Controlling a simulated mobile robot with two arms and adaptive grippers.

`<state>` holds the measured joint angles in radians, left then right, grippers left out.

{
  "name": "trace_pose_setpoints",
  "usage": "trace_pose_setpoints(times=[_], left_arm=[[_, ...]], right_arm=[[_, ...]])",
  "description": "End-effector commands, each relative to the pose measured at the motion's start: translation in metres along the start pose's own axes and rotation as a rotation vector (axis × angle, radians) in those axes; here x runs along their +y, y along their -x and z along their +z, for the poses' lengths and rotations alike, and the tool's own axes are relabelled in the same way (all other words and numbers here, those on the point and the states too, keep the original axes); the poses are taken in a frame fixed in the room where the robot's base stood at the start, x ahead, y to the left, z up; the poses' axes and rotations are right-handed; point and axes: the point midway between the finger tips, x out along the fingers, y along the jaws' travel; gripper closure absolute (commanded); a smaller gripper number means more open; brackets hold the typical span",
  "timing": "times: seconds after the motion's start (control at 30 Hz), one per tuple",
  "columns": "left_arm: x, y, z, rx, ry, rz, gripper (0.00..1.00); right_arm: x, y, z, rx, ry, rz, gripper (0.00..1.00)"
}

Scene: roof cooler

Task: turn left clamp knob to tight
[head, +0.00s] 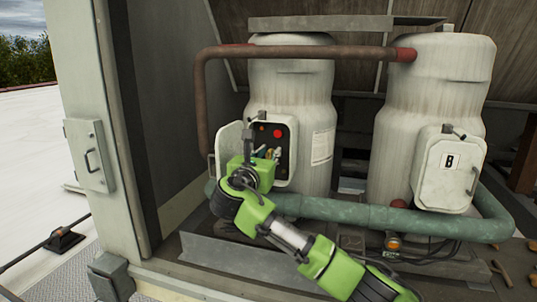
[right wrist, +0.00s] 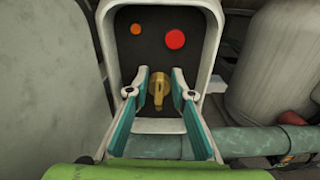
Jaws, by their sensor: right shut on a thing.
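A small brass knob (right wrist: 158,92) sits low on the dark panel (right wrist: 157,50) inside an open white box, upright with a narrow lower end. The panel also shows in the head view (head: 262,130), on the left tank. My right gripper (right wrist: 159,78) has one finger on each side of the knob and is shut on it. In the head view my right gripper (head: 269,155) reaches into the box from the front left, and its green body hides part of the panel. My left gripper is not in view.
The box's white door (head: 229,144) stands open to the left. A red button (right wrist: 175,39) and an orange light (right wrist: 136,29) are above the knob. A green pipe (head: 350,212) runs below. The right tank has a shut white box (head: 448,180) marked B.

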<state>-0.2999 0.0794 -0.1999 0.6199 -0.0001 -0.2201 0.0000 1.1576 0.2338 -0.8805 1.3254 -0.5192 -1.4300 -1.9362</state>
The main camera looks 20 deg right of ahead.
Motion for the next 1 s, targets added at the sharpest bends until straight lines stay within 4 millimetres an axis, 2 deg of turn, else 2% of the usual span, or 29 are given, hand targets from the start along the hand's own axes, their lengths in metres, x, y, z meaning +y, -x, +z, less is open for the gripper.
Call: trace_pose_setpoints(times=[0.27,1.0], left_arm=[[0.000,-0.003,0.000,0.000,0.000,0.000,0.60],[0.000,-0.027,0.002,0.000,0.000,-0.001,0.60]], right_arm=[[-0.003,0.000,-0.002,0.002,-0.184,0.000,1.00],[-0.012,0.001,-0.009,0.002,-0.887,0.000,1.00]])
